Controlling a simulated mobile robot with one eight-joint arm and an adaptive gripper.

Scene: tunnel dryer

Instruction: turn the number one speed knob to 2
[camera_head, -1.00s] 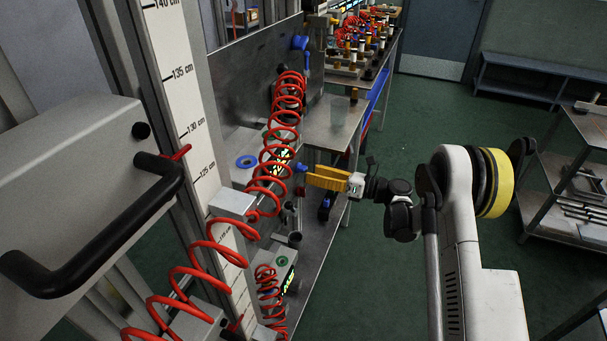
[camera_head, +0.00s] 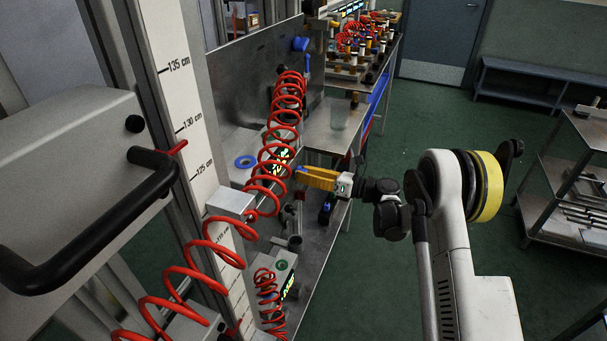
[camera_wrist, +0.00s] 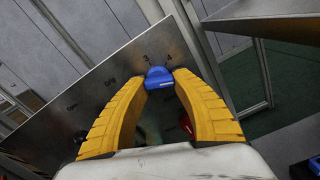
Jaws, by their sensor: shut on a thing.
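A blue knob (camera_wrist: 157,77) sits on a grey metal panel (camera_wrist: 95,88) in the wrist view. Digits 3 and 4 are printed on the panel just beyond it. My gripper (camera_wrist: 160,80) has its two yellow fingers on either side of the knob, their tips pressed against it. In the head view my gripper (camera_head: 298,174) reaches left to the panel beside the red coiled hose, and the knob is mostly hidden there by the fingers. The knob's pointer and the number it points to cannot be made out.
A red coiled hose (camera_head: 284,103) hangs close to the left of my gripper. A shelf cart (camera_head: 574,165) is at the right. The green floor between is clear.

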